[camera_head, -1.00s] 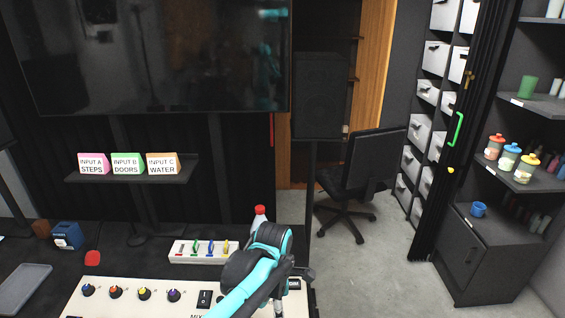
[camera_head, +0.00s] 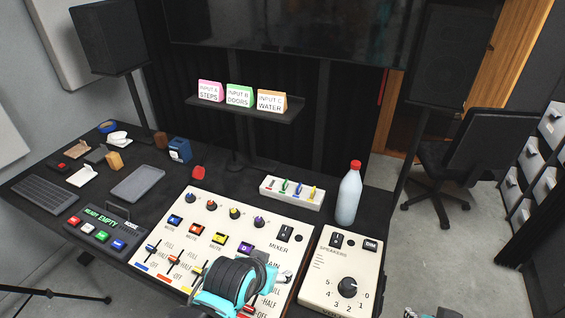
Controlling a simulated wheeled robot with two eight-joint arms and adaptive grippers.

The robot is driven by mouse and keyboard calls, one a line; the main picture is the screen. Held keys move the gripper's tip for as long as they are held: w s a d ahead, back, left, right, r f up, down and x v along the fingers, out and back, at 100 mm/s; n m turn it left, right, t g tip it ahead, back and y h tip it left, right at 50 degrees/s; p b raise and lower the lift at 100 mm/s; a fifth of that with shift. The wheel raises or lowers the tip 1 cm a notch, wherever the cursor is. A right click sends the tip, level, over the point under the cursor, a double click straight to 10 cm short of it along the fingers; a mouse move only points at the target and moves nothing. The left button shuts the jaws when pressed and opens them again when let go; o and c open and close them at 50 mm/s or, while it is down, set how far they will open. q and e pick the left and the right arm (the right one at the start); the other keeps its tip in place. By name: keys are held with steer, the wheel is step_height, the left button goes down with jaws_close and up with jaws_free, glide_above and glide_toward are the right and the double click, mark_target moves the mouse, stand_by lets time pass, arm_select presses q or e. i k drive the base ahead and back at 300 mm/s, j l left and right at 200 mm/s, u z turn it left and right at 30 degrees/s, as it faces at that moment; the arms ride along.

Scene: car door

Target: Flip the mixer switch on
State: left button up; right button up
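The mixer switch (camera_head: 285,233) is a small black rocker at the upper right of the cream mixer panel (camera_head: 205,218), just above the printed word MIXER. Whether it is on or off is too small to tell. My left arm, teal and black, comes up from the bottom over the lower right of the panel, below the switch and apart from it in the picture. The arm hides some sliders. A small grey part of my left gripper (camera_head: 285,277) shows beside the black wrist; its fingertips cannot be made out.
The cream speakers panel (camera_head: 340,270), with its own black switch (camera_head: 337,240) and a large knob, is right of the mixer. A white red-capped bottle (camera_head: 348,197) and a white strip of coloured switches (camera_head: 291,192) stand behind. A keypad (camera_head: 103,232) is left.

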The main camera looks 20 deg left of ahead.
mark_target(284, 232)
steer(key=k+j+u, duration=0.1)
steer(key=j+u, duration=0.55)
steer(key=u, duration=0.3)
steer(key=k+j, duration=0.05)
